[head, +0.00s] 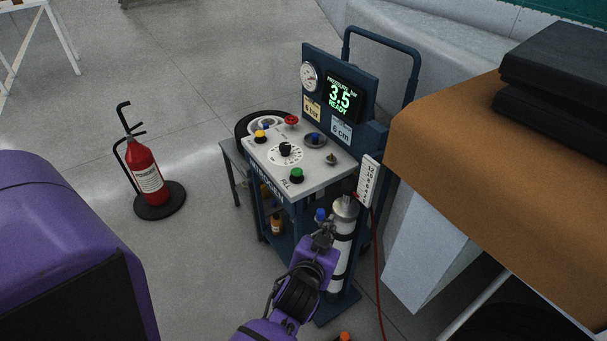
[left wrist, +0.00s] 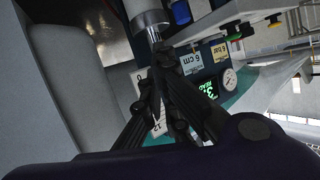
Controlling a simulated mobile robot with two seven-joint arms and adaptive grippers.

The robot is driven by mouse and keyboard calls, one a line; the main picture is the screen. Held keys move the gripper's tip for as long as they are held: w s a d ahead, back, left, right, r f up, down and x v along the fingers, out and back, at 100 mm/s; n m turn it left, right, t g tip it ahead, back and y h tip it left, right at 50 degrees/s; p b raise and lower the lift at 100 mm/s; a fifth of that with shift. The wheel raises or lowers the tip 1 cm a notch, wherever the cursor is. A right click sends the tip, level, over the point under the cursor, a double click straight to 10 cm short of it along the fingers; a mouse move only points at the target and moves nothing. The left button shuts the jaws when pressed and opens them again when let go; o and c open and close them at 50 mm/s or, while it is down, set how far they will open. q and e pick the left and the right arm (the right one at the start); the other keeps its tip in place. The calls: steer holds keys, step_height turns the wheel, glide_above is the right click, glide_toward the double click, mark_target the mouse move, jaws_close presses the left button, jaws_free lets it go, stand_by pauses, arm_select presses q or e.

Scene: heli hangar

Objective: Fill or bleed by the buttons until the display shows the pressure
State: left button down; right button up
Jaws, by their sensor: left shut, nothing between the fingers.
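The dark blue service cart has a display (head: 342,96) that reads PRESSURE bar, 3.5, READY. Its white panel (head: 327,178) carries a green button (head: 297,175) beside the word FILL, and a yellow button (head: 261,136) whose label I cannot read. The green button also shows in the left wrist view (left wrist: 233,38). A card (head: 312,110) reads 6 bar and another card (head: 341,130) reads 6 cm. My left gripper (head: 325,232) is shut and empty, below the panel's front edge by the white cylinder (head: 344,222), apart from the buttons. My right gripper is not in view.
The panel also has a black dial knob (head: 285,149), a red knob (head: 291,120) and a blue knob (head: 315,138). A round gauge (head: 309,77) sits beside the display. A brown-topped table (head: 450,130) stands close on the right. A fire extinguisher (head: 146,172) stands left on open floor.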

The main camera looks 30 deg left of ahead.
arm_select(q)
steer(key=w+a+r+n+y+b, duration=0.2)
steer(key=w+a+r+n+y, duration=0.15)
steer(key=w+r, duration=0.2)
steer(key=s+a+r+n+g+y, duration=0.1)
steer(key=a+n+y, duration=0.2)
steer(key=a, duration=0.3)
steer(key=shift+a+r, duration=0.25)
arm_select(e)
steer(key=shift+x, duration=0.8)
arm_select(q)
steer(key=shift+s+n+y, duration=0.1)
steer(key=shift+n+y, duration=0.15)
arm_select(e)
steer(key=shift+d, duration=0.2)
